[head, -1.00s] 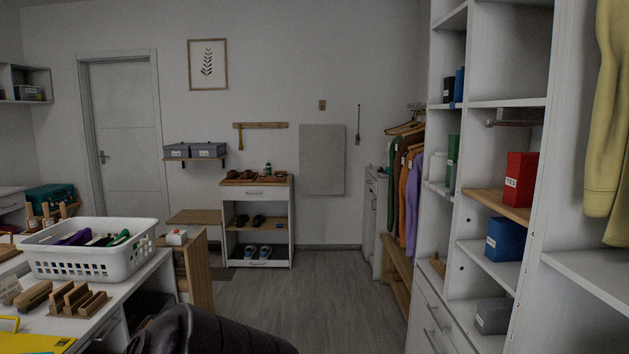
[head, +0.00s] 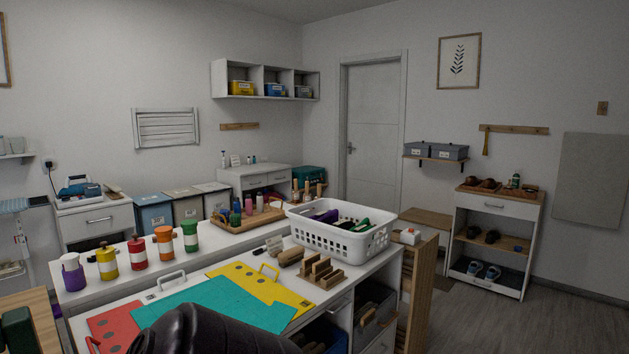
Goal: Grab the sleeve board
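I cannot make out a sleeve board for certain in the head view. A steam iron or similar pale appliance (head: 78,187) stands on a small white cabinet at the far left, with a flat brown item (head: 113,190) beside it, too small to identify. Neither of my grippers shows. A dark rounded shape, probably part of my arm, covers the bottom middle and hides some of the counter's near edge.
A white counter (head: 215,262) holds coloured bottles, a teal mat (head: 225,303), a yellow board (head: 275,287) and a white basket (head: 345,240). Three bins (head: 189,208) stand behind it. A shoe cabinet (head: 495,240) is at the right. Open floor (head: 470,325) lies at the lower right.

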